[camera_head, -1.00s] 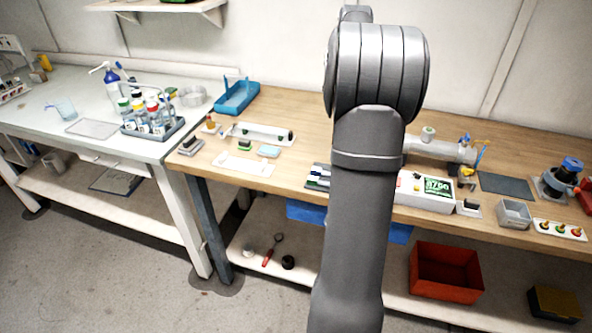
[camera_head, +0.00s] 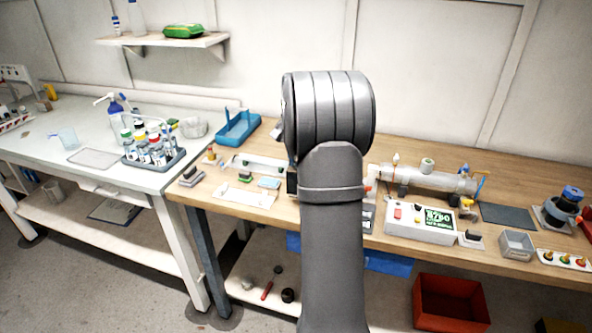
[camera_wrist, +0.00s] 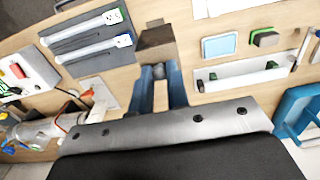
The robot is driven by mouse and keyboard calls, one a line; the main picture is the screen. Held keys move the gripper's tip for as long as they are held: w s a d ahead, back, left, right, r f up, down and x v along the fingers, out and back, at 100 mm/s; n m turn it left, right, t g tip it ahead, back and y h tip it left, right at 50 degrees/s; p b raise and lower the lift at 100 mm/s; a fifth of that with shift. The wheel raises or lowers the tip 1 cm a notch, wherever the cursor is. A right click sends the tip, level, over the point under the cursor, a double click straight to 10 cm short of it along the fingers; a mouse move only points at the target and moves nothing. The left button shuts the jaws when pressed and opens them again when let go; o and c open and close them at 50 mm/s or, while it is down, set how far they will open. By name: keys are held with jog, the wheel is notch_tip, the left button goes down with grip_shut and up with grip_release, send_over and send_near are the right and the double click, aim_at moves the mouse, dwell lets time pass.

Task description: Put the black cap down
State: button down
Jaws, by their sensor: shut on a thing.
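In the head view my arm hides the gripper. A small dark shape (camera_head: 291,183) shows at the arm's left edge, and I cannot tell if it is the cap.
The wooden bench (camera_head: 240,210) holds a metal reactor tube (camera_head: 430,180), a white control box (camera_head: 420,224), a grey bin (camera_head: 517,243) and a blue tray (camera_head: 238,127). In the wrist view, a dark mat with two tubes (camera_wrist: 90,40) lies left of the gripper and a white holder (camera_wrist: 240,76) right.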

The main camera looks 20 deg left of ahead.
jog(key=shift+f, duration=2.05)
jog(key=c, duration=1.4)
grip_release()
jog(key=shift+f, duration=0.15)
notch_tip(320, 180, up, 12)
jog(key=shift+r, duration=0.2)
jog(key=shift+f, duration=0.1)
jog(key=shift+f, duration=4.1)
